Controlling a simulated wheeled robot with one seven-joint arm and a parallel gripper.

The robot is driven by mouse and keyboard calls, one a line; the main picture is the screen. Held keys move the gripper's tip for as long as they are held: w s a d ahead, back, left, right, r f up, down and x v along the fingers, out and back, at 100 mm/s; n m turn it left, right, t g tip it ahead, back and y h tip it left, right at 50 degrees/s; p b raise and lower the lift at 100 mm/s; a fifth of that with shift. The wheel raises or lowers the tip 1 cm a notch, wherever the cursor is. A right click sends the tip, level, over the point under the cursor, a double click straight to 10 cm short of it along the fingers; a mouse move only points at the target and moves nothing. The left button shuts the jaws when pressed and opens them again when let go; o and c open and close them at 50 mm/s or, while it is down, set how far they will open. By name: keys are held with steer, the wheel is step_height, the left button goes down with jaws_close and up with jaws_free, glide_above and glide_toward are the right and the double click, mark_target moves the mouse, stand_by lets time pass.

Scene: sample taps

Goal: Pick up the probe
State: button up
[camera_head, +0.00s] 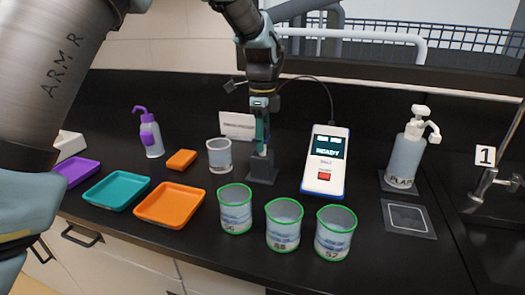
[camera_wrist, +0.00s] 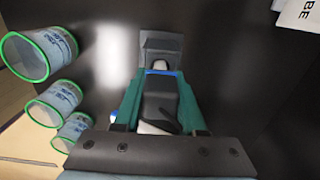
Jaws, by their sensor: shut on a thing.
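The probe (camera_wrist: 159,99) is a dark-bodied piece with a blue band, seen in the wrist view between the two teal fingers of my gripper (camera_wrist: 159,88). In the head view my gripper (camera_head: 262,135) points down over the dark grey probe stand (camera_head: 263,170) and is shut on the probe. The probe's lower end is at the stand, which also shows in the wrist view (camera_wrist: 161,45). I cannot tell how far the probe sits in it. A thin cable runs from near my gripper to the white and blue meter (camera_head: 325,162), whose screen reads READY.
Several green-rimmed beakers (camera_head: 283,225) stand in front of the stand. Orange (camera_head: 170,204) and teal trays (camera_head: 117,190) lie further left. A pump bottle (camera_head: 406,150) and sink tap (camera_head: 495,185) are right.

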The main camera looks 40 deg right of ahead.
jaws_close()
steer(key=shift+r, duration=0.15)
